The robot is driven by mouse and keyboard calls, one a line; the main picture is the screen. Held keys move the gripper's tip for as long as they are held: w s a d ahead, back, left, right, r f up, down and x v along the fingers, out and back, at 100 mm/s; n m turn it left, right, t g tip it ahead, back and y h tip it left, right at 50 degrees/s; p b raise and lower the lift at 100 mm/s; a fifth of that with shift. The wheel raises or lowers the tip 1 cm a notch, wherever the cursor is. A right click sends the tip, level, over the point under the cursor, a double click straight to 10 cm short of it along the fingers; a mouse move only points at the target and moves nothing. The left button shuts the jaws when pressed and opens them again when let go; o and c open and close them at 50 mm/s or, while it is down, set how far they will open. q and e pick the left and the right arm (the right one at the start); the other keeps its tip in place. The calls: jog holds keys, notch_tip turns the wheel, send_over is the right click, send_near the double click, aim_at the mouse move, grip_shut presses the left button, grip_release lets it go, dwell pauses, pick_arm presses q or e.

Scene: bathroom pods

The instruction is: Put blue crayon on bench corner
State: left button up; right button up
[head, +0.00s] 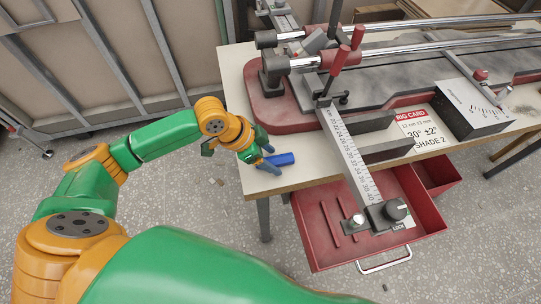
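The blue crayon (283,159) is a short, thick blue cylinder at the near left corner of the pale bench top (239,85). It lies roughly level on or just above the surface, close to the front edge. My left gripper (271,160) reaches over this corner from the left. Its dark bluish fingers look spread apart, with the crayon's left end between or right beside them. Whether a finger touches the crayon is too small to tell. My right gripper is not in view.
A red-based machine with chrome rails (410,48) fills the bench behind. A steel ruler arm (347,152) overhangs the front edge above an open red drawer (318,238). Wall panels (110,50) are left.

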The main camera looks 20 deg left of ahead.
pick_arm(q)
jog(key=shift+r, duration=0.1)
jog(key=p+v, duration=0.1)
jog(key=v, duration=1.1)
